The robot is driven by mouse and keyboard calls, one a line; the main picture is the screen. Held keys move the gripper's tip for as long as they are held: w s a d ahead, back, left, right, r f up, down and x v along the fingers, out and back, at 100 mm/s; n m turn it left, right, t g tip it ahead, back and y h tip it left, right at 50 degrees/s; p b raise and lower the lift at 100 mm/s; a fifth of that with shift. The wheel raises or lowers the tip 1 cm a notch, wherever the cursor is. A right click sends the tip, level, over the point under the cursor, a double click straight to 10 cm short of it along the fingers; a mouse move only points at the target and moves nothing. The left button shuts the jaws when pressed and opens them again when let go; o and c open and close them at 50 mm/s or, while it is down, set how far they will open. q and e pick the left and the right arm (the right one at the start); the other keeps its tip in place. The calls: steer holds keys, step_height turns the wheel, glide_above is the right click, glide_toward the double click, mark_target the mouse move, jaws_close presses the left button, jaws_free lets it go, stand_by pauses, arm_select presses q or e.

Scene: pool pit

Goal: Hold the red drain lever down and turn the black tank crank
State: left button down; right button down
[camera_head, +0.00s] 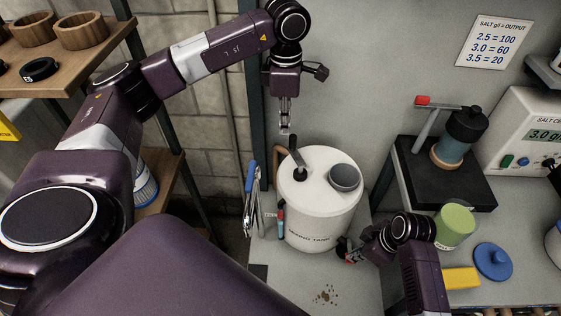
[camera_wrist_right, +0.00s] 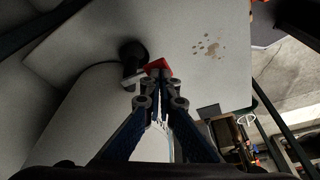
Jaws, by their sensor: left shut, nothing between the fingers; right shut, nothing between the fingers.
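The white mixing tank (camera_head: 318,216) stands on the grey bench. Its black crank (camera_head: 298,167) rises from the lid, beside a grey round cup-like part (camera_head: 345,177). My left gripper (camera_head: 285,131) is shut and empty, pointing down just above the crank's upper end; I cannot tell whether they touch. The red drain lever (camera_wrist_right: 157,65) shows in the right wrist view on a metal bar by a black valve (camera_wrist_right: 132,54). My right gripper (camera_wrist_right: 158,82) is shut, with its fingertips right at the red end; contact is unclear. In the head view my right gripper (camera_head: 347,252) is low beside the tank, partly hidden.
A blue-handled tool (camera_head: 250,195) hangs left of the tank. Brown crumbs (camera_head: 325,294) lie on the bench in front. To the right are a green cup (camera_head: 455,226), a blue lid (camera_head: 493,261), a yellow block (camera_head: 460,278) and a red-tipped press (camera_head: 430,120).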

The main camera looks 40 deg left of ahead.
steer(key=shift+r, duration=2.35)
